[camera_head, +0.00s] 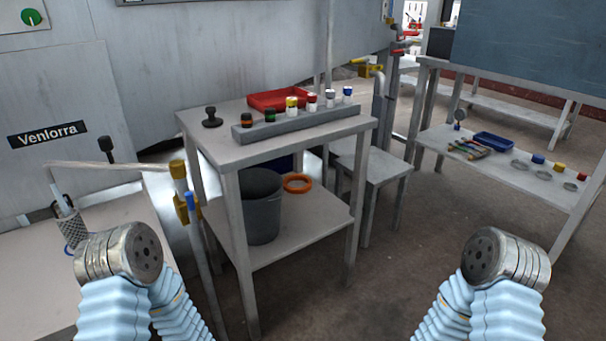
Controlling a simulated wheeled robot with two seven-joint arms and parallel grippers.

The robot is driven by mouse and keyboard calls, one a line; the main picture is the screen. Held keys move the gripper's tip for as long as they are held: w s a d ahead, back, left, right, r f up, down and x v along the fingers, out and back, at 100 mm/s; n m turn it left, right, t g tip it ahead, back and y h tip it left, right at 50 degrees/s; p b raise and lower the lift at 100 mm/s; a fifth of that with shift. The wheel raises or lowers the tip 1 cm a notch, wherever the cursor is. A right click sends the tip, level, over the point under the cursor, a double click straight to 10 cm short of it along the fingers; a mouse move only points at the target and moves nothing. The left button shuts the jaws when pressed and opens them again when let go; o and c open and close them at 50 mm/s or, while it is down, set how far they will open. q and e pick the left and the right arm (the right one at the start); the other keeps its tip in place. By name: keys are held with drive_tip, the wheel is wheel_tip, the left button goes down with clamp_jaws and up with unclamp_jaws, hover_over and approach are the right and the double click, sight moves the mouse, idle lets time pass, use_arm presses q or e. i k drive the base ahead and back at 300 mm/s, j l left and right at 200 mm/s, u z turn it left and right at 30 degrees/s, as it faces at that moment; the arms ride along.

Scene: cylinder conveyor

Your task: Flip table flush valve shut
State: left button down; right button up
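Beside the left edge of the grey table (242,150), a yellow valve fitting (179,178) sits on a pipe, with a small blue handle (190,201) next to it. Another yellow valve-like fitting (369,69) is on the pipework behind the table. A black knob-like piece (211,118) stands on the table top. I cannot tell for sure which one is the table flush valve, or whether it is open or shut. My two arms show at the lower left and lower right with blue sleeves and round metal ends; no gripper fingers are visible.
The table carries a rack (292,124) of coloured-cap cylinders and a red tray (281,98). A grey bucket (261,212) and orange ring (297,184) sit on its lower shelf. A stool (374,165) stands right of it.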

sight(189, 198)
drive_tip(key=u, duration=1)
